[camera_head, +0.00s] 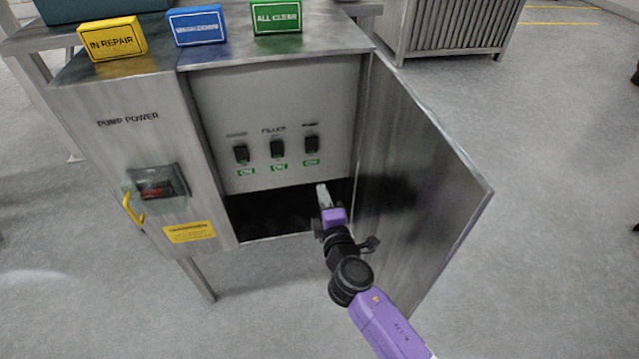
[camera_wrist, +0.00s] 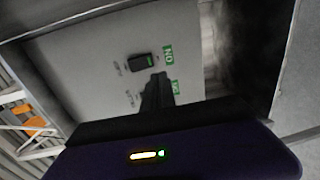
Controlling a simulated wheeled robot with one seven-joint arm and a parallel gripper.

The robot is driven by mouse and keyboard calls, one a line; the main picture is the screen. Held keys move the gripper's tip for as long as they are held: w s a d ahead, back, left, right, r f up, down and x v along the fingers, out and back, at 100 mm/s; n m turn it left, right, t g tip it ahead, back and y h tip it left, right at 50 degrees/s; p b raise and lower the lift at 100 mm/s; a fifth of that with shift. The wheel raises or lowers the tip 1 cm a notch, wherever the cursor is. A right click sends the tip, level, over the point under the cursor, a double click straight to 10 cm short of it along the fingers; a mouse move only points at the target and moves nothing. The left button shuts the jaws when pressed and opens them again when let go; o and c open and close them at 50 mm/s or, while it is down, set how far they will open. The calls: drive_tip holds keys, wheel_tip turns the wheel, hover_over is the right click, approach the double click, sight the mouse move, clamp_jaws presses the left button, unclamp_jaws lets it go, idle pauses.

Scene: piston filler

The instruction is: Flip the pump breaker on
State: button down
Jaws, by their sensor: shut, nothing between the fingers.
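The pump breaker (camera_head: 311,145) is the rightmost of three black rocker switches on the grey panel inside the open cabinet. Its label above is small and blurred, and a green ON label (camera_head: 311,162) sits below it. My gripper (camera_head: 322,190) is shut and empty, below and slightly right of the pump breaker in the head view. In the wrist view its fingertips (camera_wrist: 158,78) hide part of the panel. I cannot tell whether they touch it.
The filler breaker (camera_head: 277,149) and a left breaker (camera_head: 240,153) are close by. The open cabinet door (camera_head: 420,185) stands right of my arm. A red switch (camera_head: 157,188) with a yellow handle is on the left front. Yellow, blue and green signs stand on top.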

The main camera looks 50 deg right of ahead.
drive_tip(key=shift+v, duration=1)
drive_tip(key=shift+f, duration=0.2)
drive_tip(key=s+a+r+m+t+y, duration=0.1)
drive_tip(key=s+a+r+m+y, duration=0.15)
drive_tip(key=s+a, duration=0.3)
drive_tip(key=s+a+r+m+t+y, duration=0.2)
drive_tip(key=s+a+m+y, duration=0.15)
drive_tip(key=a, duration=0.35)
drive_tip(key=s+a+r+m+g+y+p, duration=0.1)
drive_tip(key=s+a+r+m, duration=0.1)
drive_tip(key=s, duration=0.9)
drive_tip(key=s+a+r+m+g+y+p, duration=0.1)
drive_tip(key=s+r, duration=0.5)
drive_tip(key=s, duration=0.6)
drive_tip(key=a+m+y+p, duration=0.1)
drive_tip(key=a+m, duration=0.1)
drive_tip(key=a, duration=0.1)
drive_tip(key=shift+a+y+p, duration=0.3)
drive_tip(key=shift+a, duration=0.1)
drive_tip(key=shift+a+r, duration=0.1)
